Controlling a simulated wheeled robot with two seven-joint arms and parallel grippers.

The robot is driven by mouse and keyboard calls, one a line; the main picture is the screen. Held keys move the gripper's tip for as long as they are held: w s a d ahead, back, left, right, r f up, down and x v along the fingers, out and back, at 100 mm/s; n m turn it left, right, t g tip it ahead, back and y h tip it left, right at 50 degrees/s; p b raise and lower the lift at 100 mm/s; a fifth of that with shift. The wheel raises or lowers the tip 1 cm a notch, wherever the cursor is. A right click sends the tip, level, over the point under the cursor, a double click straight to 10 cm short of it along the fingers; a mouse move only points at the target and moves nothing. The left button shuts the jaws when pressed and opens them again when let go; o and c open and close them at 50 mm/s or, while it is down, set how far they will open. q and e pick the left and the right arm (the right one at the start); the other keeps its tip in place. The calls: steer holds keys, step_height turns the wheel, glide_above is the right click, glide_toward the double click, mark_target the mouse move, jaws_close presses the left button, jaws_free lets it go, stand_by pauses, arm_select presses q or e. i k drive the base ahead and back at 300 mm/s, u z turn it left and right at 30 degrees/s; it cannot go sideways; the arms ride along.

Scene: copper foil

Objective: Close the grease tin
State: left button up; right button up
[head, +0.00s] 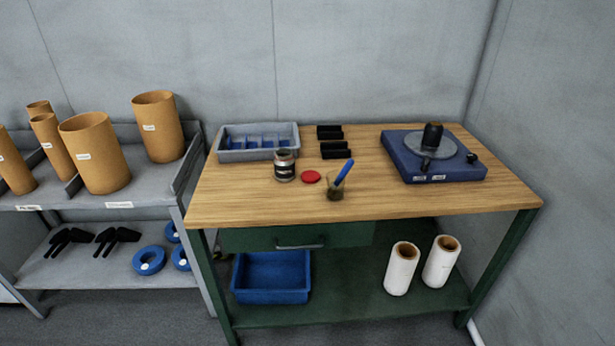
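The grease tin (285,167) stands upright on the wooden workbench top (230,196), left of the middle. It is a small dark can with a light label and a pale rim, and its top looks open. A red round lid (311,177) lies flat on the bench just right of the tin, apart from it. Neither of my grippers shows in the head view.
A grey divided tray (258,155) and black blocks (334,150) sit behind. A blue turntable device (434,173) is at right. Bare wood lies along the front. A shelf with cardboard tubes (95,160) adjoins left.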

mark_target(283, 160)
steer(key=u, duration=0.5)
steer(key=i, duration=0.65)
steer(key=u, duration=0.2)
